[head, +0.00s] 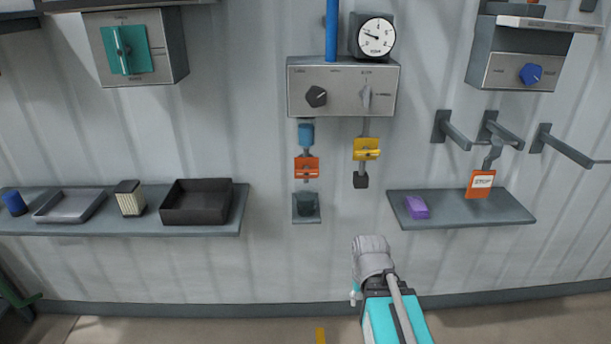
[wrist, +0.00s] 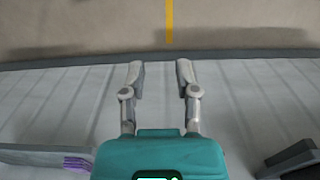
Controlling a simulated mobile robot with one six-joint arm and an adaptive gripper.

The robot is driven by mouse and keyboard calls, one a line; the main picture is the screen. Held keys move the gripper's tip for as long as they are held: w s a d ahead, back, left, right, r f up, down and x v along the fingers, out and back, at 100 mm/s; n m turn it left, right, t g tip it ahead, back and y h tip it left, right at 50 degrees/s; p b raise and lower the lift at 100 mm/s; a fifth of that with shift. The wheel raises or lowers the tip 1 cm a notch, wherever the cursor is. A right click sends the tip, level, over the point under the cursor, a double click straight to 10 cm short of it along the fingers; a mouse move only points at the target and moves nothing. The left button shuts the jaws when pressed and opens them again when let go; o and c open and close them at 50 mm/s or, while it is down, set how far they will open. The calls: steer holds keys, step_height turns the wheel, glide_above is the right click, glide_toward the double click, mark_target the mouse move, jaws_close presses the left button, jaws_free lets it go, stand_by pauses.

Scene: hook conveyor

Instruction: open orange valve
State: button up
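The orange valve (head: 307,168) sits on the left vertical pipe below the grey control box. Its orange handle appears to lie crosswise to the pipe. A blue fitting (head: 306,135) is above it and a dark cup (head: 306,205) on a small bracket is below it. The valve is not in the wrist view. My gripper (wrist: 159,75) is open and empty in the wrist view, its two fingers apart. In the head view my arm is below and right of the valve, well apart from it; the fingers are not clear there.
A yellow valve (head: 366,149) hangs on the pipe to the right. The control box (head: 343,88) has two knobs and a gauge (head: 375,37). A right shelf (head: 460,208) bears a purple block (head: 416,207). A left shelf (head: 130,226) bears trays. The wall between the shelves' lower edges and floor is clear.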

steer(key=shift+w, duration=0.1)
steer(key=c, duration=0.4)
steer(key=shift+w+a, duration=0.15)
steer(key=shift+w, duration=0.05)
jaws_close()
steer(key=w+a+r+n+t+y+b, duration=0.1)
steer(key=w+a+r+n+t+y, duration=0.1)
steer(key=w+a+t, duration=0.5)
steer(key=w+a+r+n+t+y+b, duration=0.1)
steer(key=w+a+r+t+b, duration=0.2)
steer(key=w, duration=0.8)
steer(key=w+a+r+m+t+h, duration=0.1)
steer(key=w+a+r+t, duration=0.1)
steer(key=w+r+t, duration=0.2)
steer(key=w+a+r+m+t+h+b, duration=0.1)
steer(key=w+r+t, duration=0.4)
steer(key=r, duration=0.5)
steer(key=shift+a+r+m+t+h, duration=0.2)
steer(key=shift+a+m+t+h, duration=0.3)
steer(key=shift+a+t, duration=0.7)
steer(key=shift+d, duration=0.2)
